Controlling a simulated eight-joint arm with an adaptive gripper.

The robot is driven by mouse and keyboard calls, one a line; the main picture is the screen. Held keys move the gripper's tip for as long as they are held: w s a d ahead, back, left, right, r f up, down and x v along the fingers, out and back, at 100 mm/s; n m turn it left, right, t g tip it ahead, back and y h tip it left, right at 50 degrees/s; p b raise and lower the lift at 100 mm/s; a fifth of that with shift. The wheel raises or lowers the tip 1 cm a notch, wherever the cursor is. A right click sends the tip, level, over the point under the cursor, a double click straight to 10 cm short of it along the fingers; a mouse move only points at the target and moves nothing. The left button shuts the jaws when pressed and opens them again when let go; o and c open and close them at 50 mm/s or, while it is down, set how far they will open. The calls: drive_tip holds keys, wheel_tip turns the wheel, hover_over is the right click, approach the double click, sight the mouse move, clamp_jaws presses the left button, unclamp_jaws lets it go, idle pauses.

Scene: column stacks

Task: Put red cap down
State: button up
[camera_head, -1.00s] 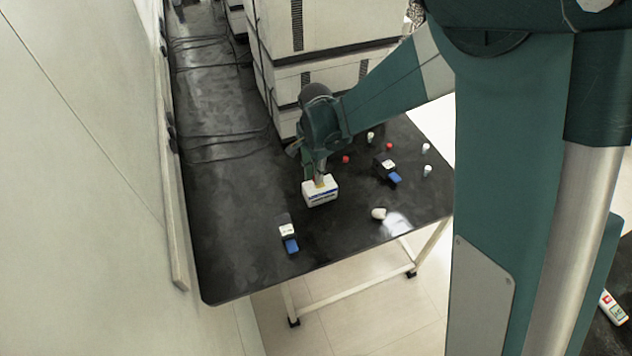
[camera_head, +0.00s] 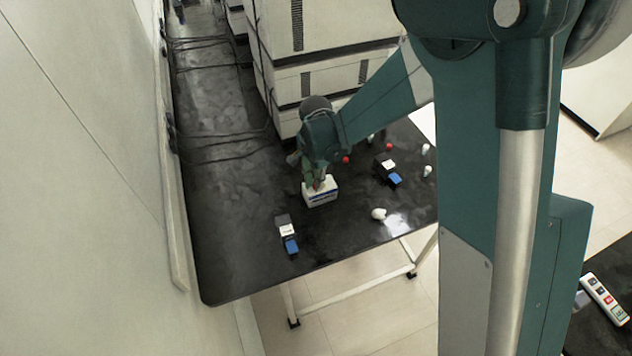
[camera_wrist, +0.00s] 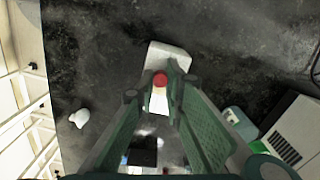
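A red cap (camera_wrist: 160,80) shows at the tips of my gripper (camera_wrist: 160,88) in the wrist view, between the two green fingers. A pale piece lies just behind it; I cannot tell if it belongs to the cap. My gripper appears shut on the cap. In the head view, my gripper (camera_head: 317,182) points down at the white box (camera_head: 321,196), with a speck of red at its tip. The box also shows beyond the cap in the wrist view (camera_wrist: 166,57). I cannot tell whether the cap touches the box.
Two other red caps (camera_head: 346,160) (camera_head: 389,147) lie on the black table (camera_head: 235,215). Two black-and-blue devices (camera_head: 287,235) (camera_head: 388,170), a white rounded object (camera_head: 379,214) and small white pieces (camera_head: 427,170) lie around. Stacked white instruments (camera_head: 320,50) stand behind. The front left is clear.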

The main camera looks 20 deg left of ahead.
drive_tip(key=shift+f, duration=0.2)
drive_tip(key=o, duration=0.6)
drive_tip(key=shift+r, duration=0.25)
drive_tip(key=shift+r+p, duration=0.5)
drive_tip(key=shift+r, duration=5.45)
